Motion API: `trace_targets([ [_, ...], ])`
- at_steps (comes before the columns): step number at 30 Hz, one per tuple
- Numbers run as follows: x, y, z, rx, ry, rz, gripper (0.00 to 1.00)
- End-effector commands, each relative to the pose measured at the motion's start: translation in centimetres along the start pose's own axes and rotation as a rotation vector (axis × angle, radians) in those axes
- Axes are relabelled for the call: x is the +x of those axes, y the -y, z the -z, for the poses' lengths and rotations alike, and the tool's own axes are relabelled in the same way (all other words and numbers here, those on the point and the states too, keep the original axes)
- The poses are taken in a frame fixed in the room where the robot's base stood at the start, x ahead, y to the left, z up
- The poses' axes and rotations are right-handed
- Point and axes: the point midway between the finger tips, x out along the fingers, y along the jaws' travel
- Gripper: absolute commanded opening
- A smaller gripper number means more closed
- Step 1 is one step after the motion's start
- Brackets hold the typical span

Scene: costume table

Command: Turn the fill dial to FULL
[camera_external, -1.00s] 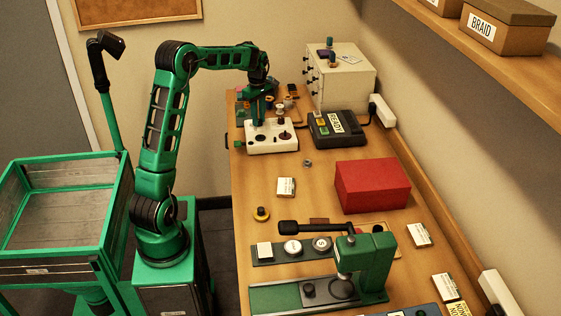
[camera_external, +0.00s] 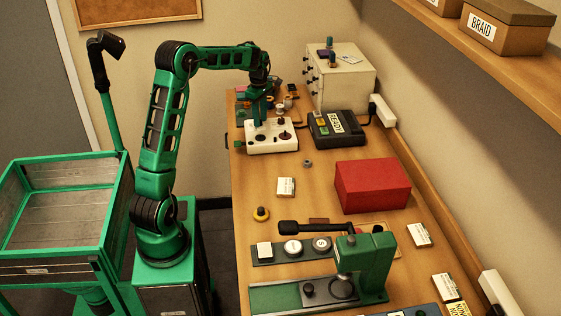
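A white control box (camera_external: 262,148) with dark round knobs on top stands near the far left end of the wooden table. One dark knob (camera_external: 285,136) shows at its right side. I cannot read any FULL mark, so I cannot tell which control is the fill dial. My gripper (camera_external: 257,120) points down over the back left part of the white box. Its fingertips are too small and partly hidden to tell whether they are open or touch a knob.
A dark device labelled READY (camera_external: 337,125) stands right of the white box, with a white drawer cabinet (camera_external: 345,80) behind. A red box (camera_external: 372,186) and a green press (camera_external: 367,265) stand nearer. Small coloured items lie behind my gripper.

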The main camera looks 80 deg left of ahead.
Motion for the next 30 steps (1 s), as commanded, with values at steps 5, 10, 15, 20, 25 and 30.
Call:
trace_targets([
  [5,0.0,0.1,0.2,-0.004,-0.002,0.002,0.41],
  [10,-0.1,0.1,0.3,-0.006,-0.003,0.003,0.41],
  [15,-1.5,0.0,0.3,-0.007,-0.004,0.0,0.41],
  [20,-4.4,-0.1,0.3,-0.007,-0.004,-0.001,0.41],
  [25,-7.5,-0.1,0.1,-0.005,-0.004,0.0,0.41],
  [30,-9.7,-0.1,0.1,-0.006,-0.004,0.002,0.41],
])
